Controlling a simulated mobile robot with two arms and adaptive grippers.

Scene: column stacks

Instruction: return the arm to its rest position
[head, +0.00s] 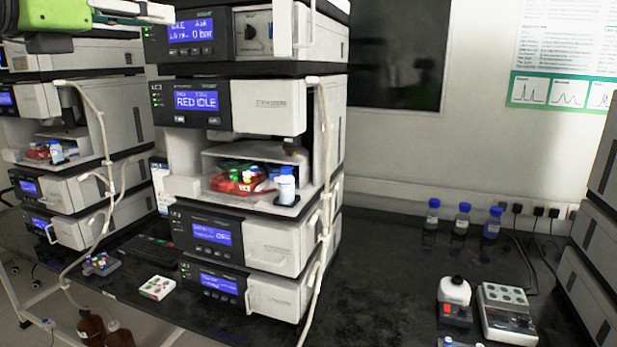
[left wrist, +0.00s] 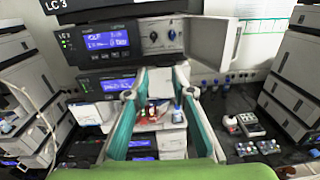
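My left gripper (head: 135,10) shows at the top left of the head view, its green arm link cut off by the frame edge. In the left wrist view the gripper (left wrist: 160,95) is open, with its teal-lined fingers spread apart and nothing held between them. It is up in the air in front of the middle column stack (head: 277,245). My right gripper is in neither view.
The middle stack has an open bay with a red vial tray (head: 232,186) and a blue-capped bottle (head: 286,188). Several blue-capped bottles (head: 462,220) stand by the wall. A white block (head: 157,288) lies on the dark bench (head: 390,285); the bench's middle is clear.

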